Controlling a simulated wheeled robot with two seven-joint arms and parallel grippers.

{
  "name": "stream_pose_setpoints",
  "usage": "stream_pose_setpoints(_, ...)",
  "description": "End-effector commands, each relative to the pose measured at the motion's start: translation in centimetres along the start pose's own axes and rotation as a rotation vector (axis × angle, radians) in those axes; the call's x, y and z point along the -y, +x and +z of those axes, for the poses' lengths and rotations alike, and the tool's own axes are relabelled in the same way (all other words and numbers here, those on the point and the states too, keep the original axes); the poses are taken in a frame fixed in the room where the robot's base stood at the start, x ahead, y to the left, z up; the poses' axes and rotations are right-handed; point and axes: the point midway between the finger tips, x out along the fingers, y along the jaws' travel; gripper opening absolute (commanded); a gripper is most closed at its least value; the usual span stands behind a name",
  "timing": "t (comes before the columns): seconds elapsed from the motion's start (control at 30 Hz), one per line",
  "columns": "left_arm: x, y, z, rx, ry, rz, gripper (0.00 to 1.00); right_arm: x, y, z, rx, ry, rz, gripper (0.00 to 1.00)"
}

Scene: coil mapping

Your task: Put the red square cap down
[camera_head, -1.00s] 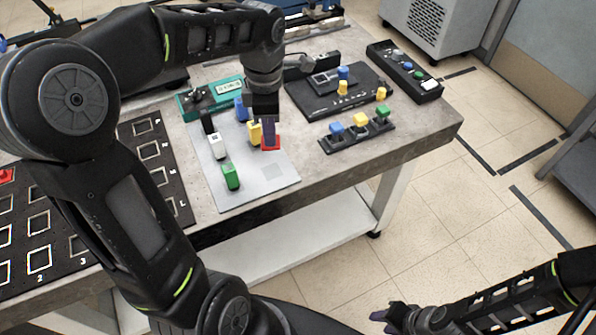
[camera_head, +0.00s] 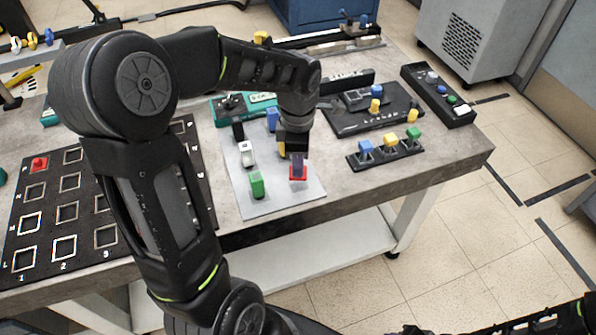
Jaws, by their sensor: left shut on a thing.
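My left gripper (camera_head: 298,160) points down over the right part of the light grey plate (camera_head: 262,205). It is shut on a red square cap (camera_head: 298,174), which shows just below the fingertips. I cannot tell whether the cap touches the plate. Another red cap (camera_head: 39,163) sits in a square of the black grid board (camera_head: 80,212) at the left. My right gripper (camera_head: 413,331) barely shows at the bottom edge, and its fingers are mostly cut off.
The plate also holds a green block (camera_head: 257,184), a white block (camera_head: 246,153), a blue block (camera_head: 272,119) and a partly hidden yellow one. A black rack (camera_head: 385,155) with coloured caps stands to the right. Bare tabletop lies between plate and rack.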

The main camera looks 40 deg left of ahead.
Motion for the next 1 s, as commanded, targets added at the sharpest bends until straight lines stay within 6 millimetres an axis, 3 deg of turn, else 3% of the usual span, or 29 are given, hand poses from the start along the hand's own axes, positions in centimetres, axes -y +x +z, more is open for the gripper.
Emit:
stream_pose_setpoints(0.33, 0.1, 3.4, 0.0, -0.001, 0.001, -0.003, 0.00, 0.1, -0.4, 0.0, 0.000, 0.000, 0.000, 0.36)
stream_pose_setpoints(0.77, 0.0, 4.2, 0.0, 0.000, 0.001, 0.000, 0.00, -0.1, 0.2, 0.0, 0.000, 0.000, 0.000, 0.36)
stream_pose_setpoints(0.8, 0.0, 4.0, 0.0, 0.000, 0.001, 0.000, 0.18, 0.0, 0.0, 0.0, 0.000, 0.000, 0.000, 0.36)
stream_pose_setpoints(1.0, 0.0, 4.0, 0.0, 0.000, 0.000, 0.000, 0.35, 0.0, -0.1, 0.0, 0.000, 0.000, 0.000, 0.36)
